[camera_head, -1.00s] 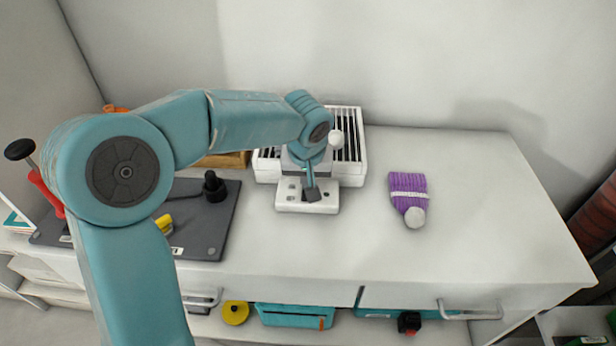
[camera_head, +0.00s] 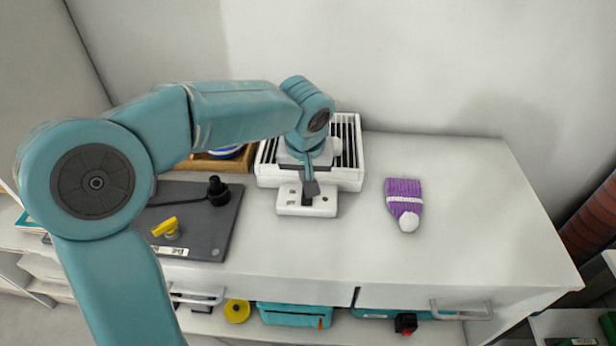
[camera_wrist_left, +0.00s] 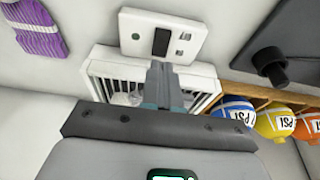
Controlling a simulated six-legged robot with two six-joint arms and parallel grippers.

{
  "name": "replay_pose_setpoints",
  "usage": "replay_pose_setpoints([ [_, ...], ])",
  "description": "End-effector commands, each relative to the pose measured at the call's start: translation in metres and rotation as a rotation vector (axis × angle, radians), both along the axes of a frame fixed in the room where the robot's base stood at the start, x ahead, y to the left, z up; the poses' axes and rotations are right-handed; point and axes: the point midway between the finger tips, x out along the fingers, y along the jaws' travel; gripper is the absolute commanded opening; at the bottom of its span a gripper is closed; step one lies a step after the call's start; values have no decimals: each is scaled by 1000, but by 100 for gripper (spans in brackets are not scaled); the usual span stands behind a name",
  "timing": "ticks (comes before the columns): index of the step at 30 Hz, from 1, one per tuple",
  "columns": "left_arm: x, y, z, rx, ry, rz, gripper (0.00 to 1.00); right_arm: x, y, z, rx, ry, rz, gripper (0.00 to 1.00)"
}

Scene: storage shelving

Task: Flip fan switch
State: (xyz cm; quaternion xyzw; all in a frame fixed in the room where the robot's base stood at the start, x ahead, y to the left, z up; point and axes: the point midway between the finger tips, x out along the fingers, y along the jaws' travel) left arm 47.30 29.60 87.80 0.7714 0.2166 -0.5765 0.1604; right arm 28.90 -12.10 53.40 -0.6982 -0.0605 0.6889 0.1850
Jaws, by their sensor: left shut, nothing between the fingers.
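The white fan box (camera_head: 266,173) with dark slats stands against the back wall. A white switch plate (camera_head: 323,206) juts from its front, with a dark rocker switch (camera_head: 306,201). In the left wrist view the plate (camera_wrist_left: 191,24) and rocker (camera_wrist_left: 162,41) show clearly, with the slatted fan (camera_wrist_left: 100,66) behind my fingers. My left gripper (camera_head: 311,188) is shut and empty, pointing down at the switch. Its fingertips (camera_wrist_left: 160,67) look just short of the rocker; whether they touch it I cannot tell. My right gripper is in neither view.
A purple knit hat (camera_head: 404,190) lies right of the fan on the white counter (camera_head: 470,200). A dark board (camera_head: 200,235) with a yellow knob (camera_head: 166,227) lies left. A wooden rack (camera_wrist_left: 250,98) holds coloured balls. The counter's right side is clear.

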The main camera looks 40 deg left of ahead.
Motion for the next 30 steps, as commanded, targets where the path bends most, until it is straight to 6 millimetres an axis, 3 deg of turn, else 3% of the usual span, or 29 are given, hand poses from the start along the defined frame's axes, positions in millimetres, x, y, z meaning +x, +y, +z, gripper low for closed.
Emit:
replay_pose_setpoints([
  [6,-14,-8,40,-1,-4,0,0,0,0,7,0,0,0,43],
  [12,-23,-13,62,0,-1,0,0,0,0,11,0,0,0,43],
  [30,-26,-15,67,0,0,1,0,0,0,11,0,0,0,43],
])
